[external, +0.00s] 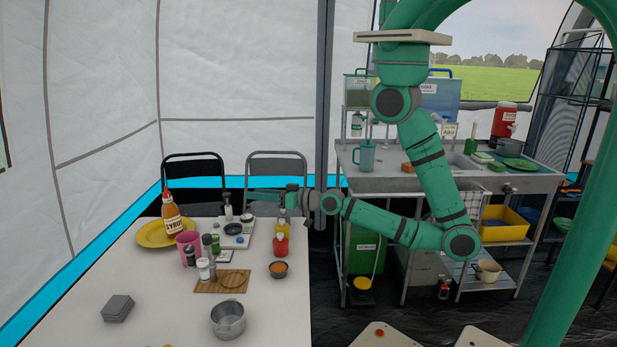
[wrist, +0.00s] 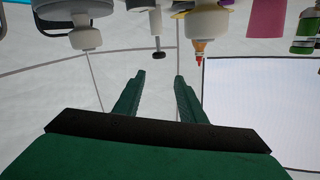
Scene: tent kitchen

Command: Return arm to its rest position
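My green arm reaches leftward from the right, with its gripper (external: 250,196) held sideways above the far part of the white table (external: 165,280). In the wrist view the two green fingers of my gripper (wrist: 160,88) stand apart with nothing between them. The wrist picture looks upside down, with tabletop things hanging from its upper edge. A kitchen scale (external: 236,232) with a small dark-topped bottle beside it lies below and left of the fingers. How near the fingertips are to these things is hard to tell.
A syrup bottle (external: 172,217) stands on a yellow plate (external: 152,235). Two chairs (external: 277,165) stand behind. The table's left front is mostly clear.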

